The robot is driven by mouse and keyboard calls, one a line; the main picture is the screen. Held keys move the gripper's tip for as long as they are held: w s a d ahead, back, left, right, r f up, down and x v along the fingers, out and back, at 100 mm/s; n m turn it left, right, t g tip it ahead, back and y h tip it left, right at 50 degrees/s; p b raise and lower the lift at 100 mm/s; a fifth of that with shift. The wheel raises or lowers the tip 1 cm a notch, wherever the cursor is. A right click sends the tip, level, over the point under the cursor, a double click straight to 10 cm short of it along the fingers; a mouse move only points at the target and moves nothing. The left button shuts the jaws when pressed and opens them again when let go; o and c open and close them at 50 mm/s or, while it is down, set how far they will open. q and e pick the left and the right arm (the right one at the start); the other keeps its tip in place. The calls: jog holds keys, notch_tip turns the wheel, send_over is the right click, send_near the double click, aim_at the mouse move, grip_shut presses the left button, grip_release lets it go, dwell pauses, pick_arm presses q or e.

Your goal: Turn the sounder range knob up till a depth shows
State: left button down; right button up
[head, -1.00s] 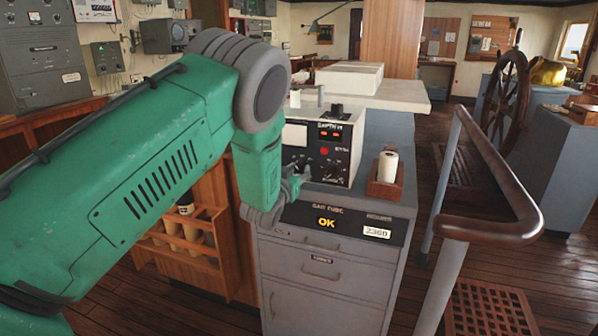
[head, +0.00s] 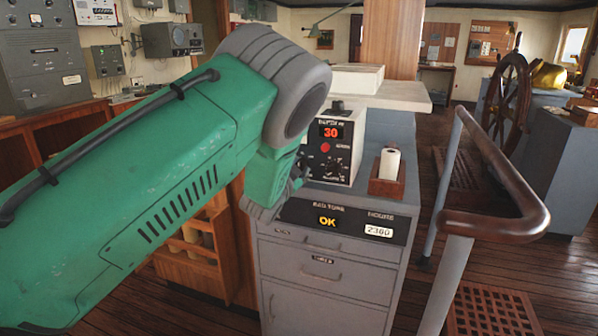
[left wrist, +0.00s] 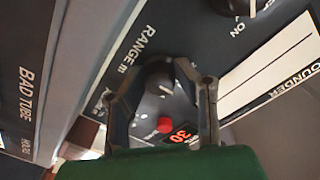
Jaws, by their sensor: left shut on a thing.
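The sounder (head: 342,165) is a pale box with a dark face, on top of the grey cabinet in the head view. Its depth display (head: 331,132) shows a red 30. A red button (head: 325,147) sits below it. My left gripper (head: 297,178) is at the sounder's lower front, partly hidden by my green arm. In the left wrist view, the dark range knob (left wrist: 158,76) is between the fingers of my left gripper (left wrist: 163,85), which is shut on it beside the RANGE m label. The red 30 also shows there. My right gripper is not in view.
A paper roll in a wooden holder (head: 386,187) stands just right of the sounder. Below, the cabinet panel (head: 345,222) reads BAD TUBE, with OK lit, and HOURS 2300. A brown handrail (head: 500,224) runs along the right. Wooden racks stand left of the cabinet.

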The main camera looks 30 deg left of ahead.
pick_arm(q)
jog(key=shift+w+d+r+m, duration=0.1)
jog(key=shift+w+r+m, duration=0.05)
jog(key=shift+r+m, duration=0.3)
jog(key=shift+f, duration=0.1)
jog(key=c, duration=1.3)
grip_release()
jog(key=shift+o, duration=0.2)
jog(key=shift+f, duration=0.25)
jog(key=v, duration=1.1)
jog(key=shift+s, duration=0.35)
jog(key=shift+d+f, duration=0.1)
